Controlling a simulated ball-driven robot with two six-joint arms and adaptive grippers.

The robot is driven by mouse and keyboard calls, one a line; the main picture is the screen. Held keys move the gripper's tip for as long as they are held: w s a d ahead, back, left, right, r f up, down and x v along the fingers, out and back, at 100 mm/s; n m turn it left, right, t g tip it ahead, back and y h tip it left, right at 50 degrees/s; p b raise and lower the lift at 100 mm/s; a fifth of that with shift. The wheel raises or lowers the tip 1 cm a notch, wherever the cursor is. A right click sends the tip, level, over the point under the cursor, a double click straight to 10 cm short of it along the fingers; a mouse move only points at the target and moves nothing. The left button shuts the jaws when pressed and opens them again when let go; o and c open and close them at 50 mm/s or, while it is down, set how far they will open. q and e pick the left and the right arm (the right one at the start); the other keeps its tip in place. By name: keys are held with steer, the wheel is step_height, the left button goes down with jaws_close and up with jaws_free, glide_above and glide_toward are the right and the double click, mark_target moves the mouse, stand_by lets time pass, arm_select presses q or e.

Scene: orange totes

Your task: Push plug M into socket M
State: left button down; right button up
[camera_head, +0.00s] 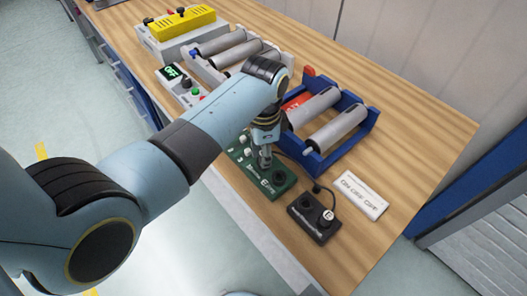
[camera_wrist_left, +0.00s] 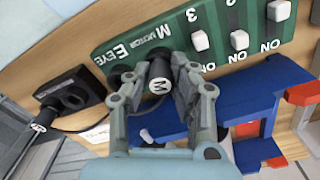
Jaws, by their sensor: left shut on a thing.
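Plug M (camera_wrist_left: 159,77) is a black plug with a white "M" label. My left gripper (camera_wrist_left: 158,90) is shut on it, one finger on each side. The green board (camera_wrist_left: 225,22) carries the lettering "M Motor" and "E Eye"; it also shows in the head view (camera_head: 281,193). The plug's far end is at the board's edge beside the M lettering. Socket M is hidden behind the plug and fingers, so I cannot tell how deep the plug sits. In the head view my left gripper (camera_head: 264,160) points down over the board. My right gripper is not in view.
A black box (camera_head: 301,212) with a white-labelled plug (camera_head: 328,215) stands right of the board. A white plate (camera_head: 360,193) lies beyond it. A blue rack (camera_head: 316,164) with grey rollers stands behind. White switches (camera_wrist_left: 200,40) line the board. The table's right end is clear.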

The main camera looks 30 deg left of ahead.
arm_select(q)
steer(key=c, duration=1.1)
jaws_free()
steer(key=shift+o, duration=0.2)
step_height(320, 180, up, 12)
